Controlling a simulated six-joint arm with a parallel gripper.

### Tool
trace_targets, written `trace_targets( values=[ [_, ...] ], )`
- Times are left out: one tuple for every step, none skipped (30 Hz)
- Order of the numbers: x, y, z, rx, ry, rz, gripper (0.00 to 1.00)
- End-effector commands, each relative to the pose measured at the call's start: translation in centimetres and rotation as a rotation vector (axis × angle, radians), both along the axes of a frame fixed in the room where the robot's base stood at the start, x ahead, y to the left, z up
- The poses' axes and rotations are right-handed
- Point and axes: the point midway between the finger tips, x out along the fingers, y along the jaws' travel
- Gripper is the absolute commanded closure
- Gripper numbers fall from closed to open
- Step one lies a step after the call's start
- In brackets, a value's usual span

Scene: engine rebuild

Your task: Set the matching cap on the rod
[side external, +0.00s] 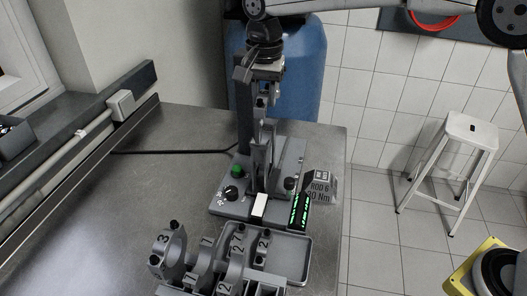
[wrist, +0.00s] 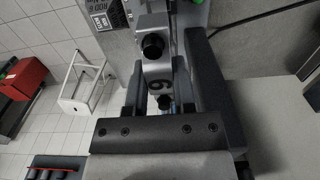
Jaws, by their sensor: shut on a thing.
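A metal cap with a digit that reads as 6 (wrist: 160,86) and a dark bolt head (wrist: 152,46) sits between the dark fingers of my gripper (wrist: 168,72) in the wrist view. My gripper (side external: 262,92) is shut on this cap and points down over the fixture in the side view. The rod (side external: 262,155) stands upright in the grey fixture (side external: 226,206), below my gripper. The side view is too small to show whether the cap touches the rod. A small sign (side external: 320,188) by the fixture reads ROD 6, 30 Nm.
Several numbered caps (side external: 171,252) stand at the front by a grey tray (side external: 294,262). The fixture carries a green button (side external: 236,171), a black knob (side external: 231,192) and a lit green display (side external: 300,211). A blue tank (side external: 300,70) stands behind. The table's left is clear.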

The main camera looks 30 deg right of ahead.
Motion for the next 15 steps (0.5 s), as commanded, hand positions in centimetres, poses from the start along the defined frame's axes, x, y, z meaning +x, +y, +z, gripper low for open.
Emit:
trace_targets(
  values=[
    [0.0, 0.0, -0.1, 0.000, 0.000, 0.000, 1.00],
    [0.0, 0.0, -0.2, 0.000, 0.000, 0.000, 1.00],
    [0.0, 0.0, -0.4, 0.001, -0.001, 0.000, 1.00],
    [0.0, 0.0, -0.5, 0.001, -0.001, 0.000, 1.00],
    [0.0, 0.0, -0.6, 0.000, 0.000, 0.000, 1.00],
    [0.0, 0.0, -0.9, 0.000, 0.000, 0.000, 1.00],
    [0.0, 0.0, -1.0, -0.001, 0.001, 0.000, 1.00],
    [0.0, 0.0, -1.2, 0.000, 0.001, 0.000, 1.00],
    [0.0, 0.0, -1.5, -0.001, 0.001, 0.000, 1.00],
    [0.0, 0.0, -1.7, 0.000, 0.000, 0.000, 1.00],
    [0.0, 0.0, -1.8, 0.000, 0.000, 0.000, 1.00],
    [0.0, 0.0, -2.1, 0.000, 0.000, 0.000, 1.00],
    [-0.1, 0.0, -2.3, 0.000, 0.000, 0.000, 1.00],
    [0.0, 0.0, -2.5, 0.000, 0.000, 0.000, 1.00],
    [0.0, 0.0, -2.8, 0.000, 0.000, 0.000, 1.00]
  ],
)
